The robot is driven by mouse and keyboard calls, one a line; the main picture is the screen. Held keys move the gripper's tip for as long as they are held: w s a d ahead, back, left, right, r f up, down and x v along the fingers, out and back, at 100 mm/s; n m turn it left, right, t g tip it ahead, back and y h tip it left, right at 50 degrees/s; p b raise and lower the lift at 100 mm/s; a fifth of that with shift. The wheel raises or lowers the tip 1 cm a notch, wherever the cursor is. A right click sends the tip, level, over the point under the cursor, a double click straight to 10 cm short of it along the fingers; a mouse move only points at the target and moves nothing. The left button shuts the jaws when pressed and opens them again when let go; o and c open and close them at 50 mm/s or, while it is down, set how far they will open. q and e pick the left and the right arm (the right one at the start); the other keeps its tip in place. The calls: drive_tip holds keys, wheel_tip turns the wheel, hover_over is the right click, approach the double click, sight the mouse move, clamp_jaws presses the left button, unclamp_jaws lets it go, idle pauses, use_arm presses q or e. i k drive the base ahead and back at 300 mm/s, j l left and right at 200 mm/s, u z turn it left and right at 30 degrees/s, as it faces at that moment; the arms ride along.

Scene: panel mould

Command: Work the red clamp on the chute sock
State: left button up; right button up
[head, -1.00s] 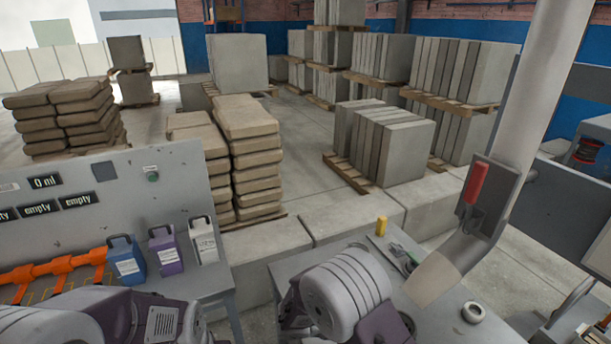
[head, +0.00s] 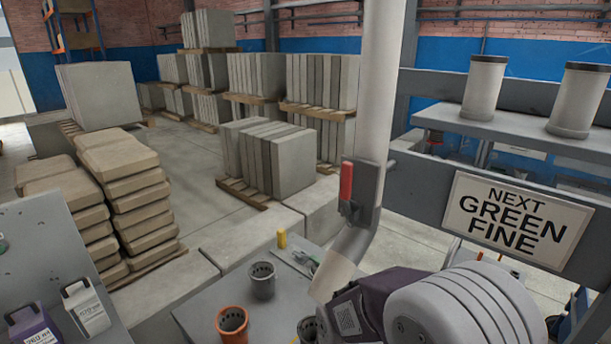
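The red clamp (head: 346,181) is a red upright lever on a dark grey plate (head: 366,190). It sits on the chute sock, a pale tube (head: 376,90) that comes down from above and bends to the lower left. The sock's lower end (head: 335,274) hangs over the grey table. A large grey and purple part of my arm is at the lower right, below and right of the clamp. Neither gripper's fingers show in the head view.
A sign (head: 514,221) reads "NEXT GREEN FINE". Two grey cylinders stand on the right shelf (head: 455,122).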

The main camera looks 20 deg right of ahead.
sight(346, 172)
drive_tip(key=z, duration=1.05)
